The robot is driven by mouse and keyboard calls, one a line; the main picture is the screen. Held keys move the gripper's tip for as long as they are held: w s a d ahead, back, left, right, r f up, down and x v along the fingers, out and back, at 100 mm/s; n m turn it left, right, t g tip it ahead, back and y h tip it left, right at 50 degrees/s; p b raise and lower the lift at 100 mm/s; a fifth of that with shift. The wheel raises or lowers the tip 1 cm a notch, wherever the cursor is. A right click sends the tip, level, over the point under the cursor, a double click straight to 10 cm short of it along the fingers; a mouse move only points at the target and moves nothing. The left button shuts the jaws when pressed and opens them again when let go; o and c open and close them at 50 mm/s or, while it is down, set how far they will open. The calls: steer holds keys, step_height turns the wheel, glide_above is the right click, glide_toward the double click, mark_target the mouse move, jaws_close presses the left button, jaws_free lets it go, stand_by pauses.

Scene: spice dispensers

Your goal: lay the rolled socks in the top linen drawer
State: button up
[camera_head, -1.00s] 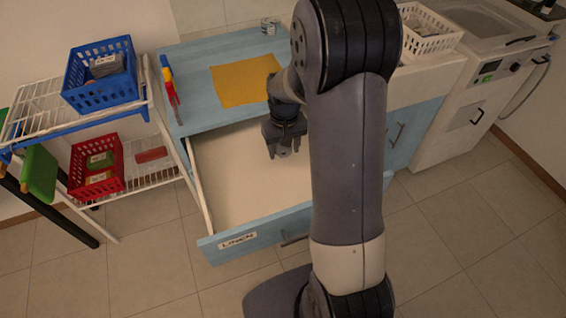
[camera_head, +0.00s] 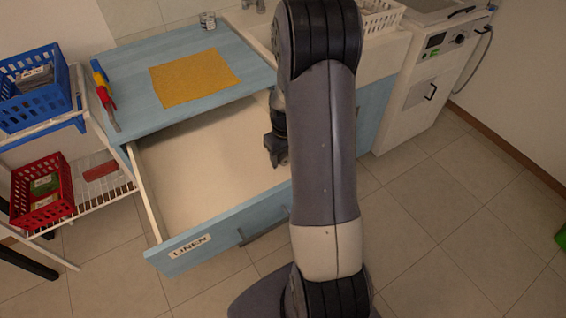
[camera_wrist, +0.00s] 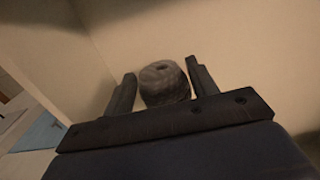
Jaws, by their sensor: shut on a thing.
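The rolled socks (camera_wrist: 165,84) are a dark grey bundle between the two fingers of my gripper (camera_wrist: 160,70) in the wrist view. My gripper is shut on them. In the head view my gripper (camera_head: 279,162) points down over the right part of the open linen drawer (camera_head: 200,175); the socks cannot be made out there. The drawer has a pale inside, a blue front and a LINEN label (camera_head: 190,247). Its visible floor is bare. My arm hides its right end. I cannot tell whether the socks touch the drawer floor.
The blue cabinet top above the drawer bears a yellow cloth (camera_head: 194,77), red, yellow and blue tools (camera_head: 104,92) and a small tin (camera_head: 208,21). A wire rack on the left holds a blue basket (camera_head: 35,88) and a red basket (camera_head: 42,190). A white basket (camera_head: 381,16) stands behind my arm.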

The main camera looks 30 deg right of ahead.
mark_target(285, 164)
steer(key=shift+f, duration=1.9)
steer(key=o, duration=1)
step_height(285, 164, up, 12)
steer(key=shift+r, duration=0.15)
